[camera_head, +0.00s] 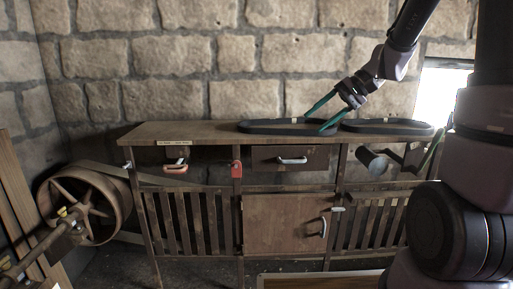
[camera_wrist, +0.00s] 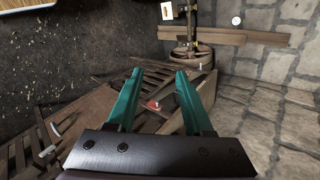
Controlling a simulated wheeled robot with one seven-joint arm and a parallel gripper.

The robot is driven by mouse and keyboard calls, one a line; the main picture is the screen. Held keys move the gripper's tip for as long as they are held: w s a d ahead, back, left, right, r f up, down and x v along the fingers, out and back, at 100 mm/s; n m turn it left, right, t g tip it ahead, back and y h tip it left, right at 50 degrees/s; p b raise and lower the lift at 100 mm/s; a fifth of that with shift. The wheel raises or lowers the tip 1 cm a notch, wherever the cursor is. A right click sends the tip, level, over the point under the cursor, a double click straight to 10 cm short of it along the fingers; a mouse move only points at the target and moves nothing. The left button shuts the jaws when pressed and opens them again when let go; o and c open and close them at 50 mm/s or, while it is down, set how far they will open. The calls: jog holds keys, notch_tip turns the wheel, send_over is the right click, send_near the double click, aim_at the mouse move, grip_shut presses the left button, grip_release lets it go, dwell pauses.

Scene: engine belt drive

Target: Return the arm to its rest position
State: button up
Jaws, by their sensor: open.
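My gripper (camera_head: 322,113) has two teal fingers spread apart with nothing between them. In the head view it reaches in from the upper right, its tips in front of or just over the black belts on the bench top; I cannot tell whether they touch. In the wrist view the open gripper (camera_wrist: 158,72) points across the bench, with the wheel (camera_wrist: 190,55) beyond the fingertips.
A large spoked wheel (camera_head: 88,205) stands at the bench's left end. A red padlock (camera_head: 236,168) hangs on the front. A drawer (camera_head: 290,158) and cabinet door (camera_head: 285,223) have light handles. A stone wall (camera_head: 165,58) stands behind. The bench top's left part looks clear.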

jog(key=s+d+r+t+h, duration=0.3)
jog(key=s+d+r+h, duration=0.1)
jog(key=s, duration=0.3)
jog(key=s+d+r+m+t+h, duration=0.1)
jog(key=s+d+r+t+h, duration=0.2)
jog(key=s, duration=0.3)
jog(key=shift+s+d+r+t+h, duration=0.35)
jog(key=shift+d+r+t+h, duration=0.1)
jog(key=shift+r, duration=0.1)
